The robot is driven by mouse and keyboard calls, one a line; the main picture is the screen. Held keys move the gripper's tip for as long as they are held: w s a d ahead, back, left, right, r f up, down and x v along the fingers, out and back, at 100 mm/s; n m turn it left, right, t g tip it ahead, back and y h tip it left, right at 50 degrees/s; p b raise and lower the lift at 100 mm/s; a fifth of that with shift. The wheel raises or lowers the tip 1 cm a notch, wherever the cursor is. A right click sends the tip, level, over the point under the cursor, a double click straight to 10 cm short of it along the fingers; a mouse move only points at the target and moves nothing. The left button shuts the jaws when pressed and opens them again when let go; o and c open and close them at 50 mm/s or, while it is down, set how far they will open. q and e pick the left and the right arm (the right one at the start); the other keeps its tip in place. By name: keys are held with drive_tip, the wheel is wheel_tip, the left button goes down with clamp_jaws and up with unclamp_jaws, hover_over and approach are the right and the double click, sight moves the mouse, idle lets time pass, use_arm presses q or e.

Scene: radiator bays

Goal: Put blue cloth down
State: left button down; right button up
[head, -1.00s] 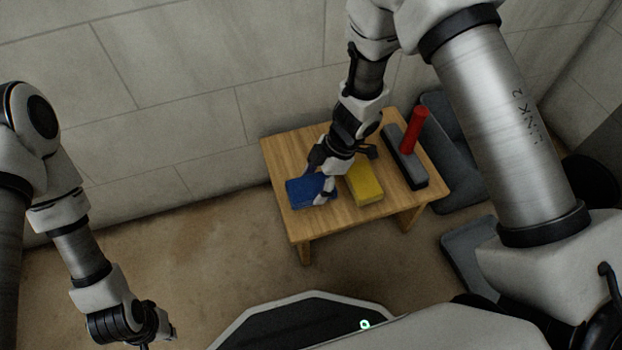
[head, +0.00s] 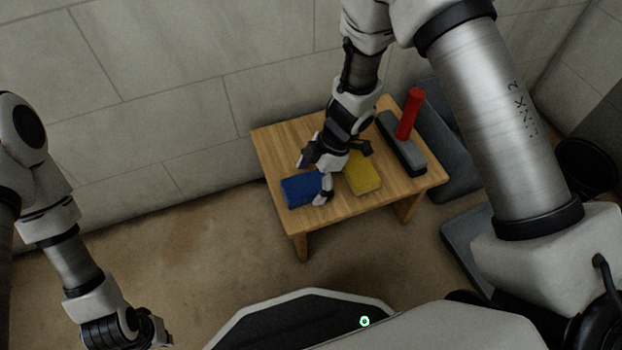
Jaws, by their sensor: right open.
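The blue cloth (head: 301,190) lies folded on the left front part of a small wooden table (head: 285,150). My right gripper (head: 312,180) is over the table at the right side of the cloth, with its fingers spread apart. One finger is near the cloth's far edge and the other near its right front corner. I cannot tell whether they touch it. My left gripper (head: 160,336) is low at the bottom left, away from the table, and its fingers are mostly out of sight.
A yellow sponge-like block (head: 363,177) lies right of the cloth. A dark brush with a red handle (head: 409,115) stands on the table's right side. Dark grey cushion-like pieces (head: 447,150) lie right of the table. A wall stands behind; floor is clear on the left.

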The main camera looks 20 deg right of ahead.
drive_tip(key=p+v, duration=1)
drive_tip(key=v, duration=0.2)
drive_tip(key=s+a+f+m, duration=0.1)
drive_tip(key=s+m, duration=0.1)
drive_tip(key=s+a+f+m+y, duration=0.1)
drive_tip(key=s+f+m, duration=0.1)
drive_tip(key=s+a+f+m, duration=0.1)
drive_tip(key=s+f+m, duration=0.1)
drive_tip(key=s+m, duration=0.1)
drive_tip(key=shift+a+f+y, duration=0.1)
drive_tip(key=shift+a+y, duration=0.05)
drive_tip(key=shift+y, duration=0.15)
drive_tip(key=s+d+f+m+h, duration=0.3)
drive_tip(key=s+d+m, duration=0.1)
drive_tip(key=s+m, duration=0.2)
drive_tip(key=s+d+f+m+h, duration=0.3)
drive_tip(key=s+d+f+m, duration=0.1)
drive_tip(key=s, duration=0.4)
drive_tip(key=shift+d+f+m, duration=0.3)
drive_tip(key=shift+d+m, duration=0.45)
drive_tip(key=shift+m, duration=0.15)
